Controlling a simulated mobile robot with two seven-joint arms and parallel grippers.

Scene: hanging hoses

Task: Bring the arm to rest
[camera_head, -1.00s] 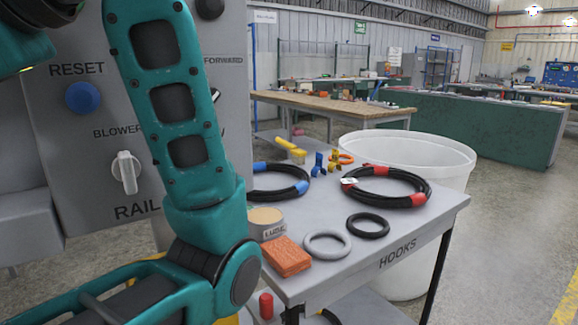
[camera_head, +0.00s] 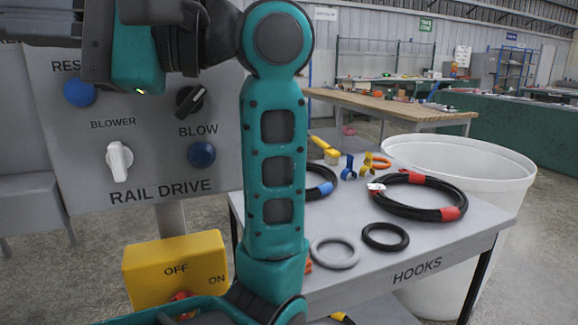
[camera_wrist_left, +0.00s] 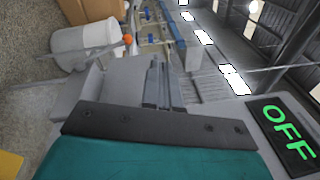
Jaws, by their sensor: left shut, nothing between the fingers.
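My left arm stands in the middle of the head view, with its teal link upright and its elbow at the top. The forearm bends to the left across the top edge. My left gripper (camera_head: 40,24) is at the top left, in front of the upper part of the grey control panel, its fingers pointing left. In the left wrist view the gripper (camera_wrist_left: 164,80) has its two fingers together and nothing between them. No object is held. My right gripper is in neither view.
The grey panel (camera_head: 228,150) has knobs and buttons. A yellow OFF/ON box (camera_head: 175,262) is below it. The HOOKS table (camera_head: 455,232) carries black hoses (camera_head: 420,211) and rings, partly behind my arm. A white bin (camera_head: 470,160) stands behind it. A green OFF display (camera_wrist_left: 288,137) shows in the wrist view.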

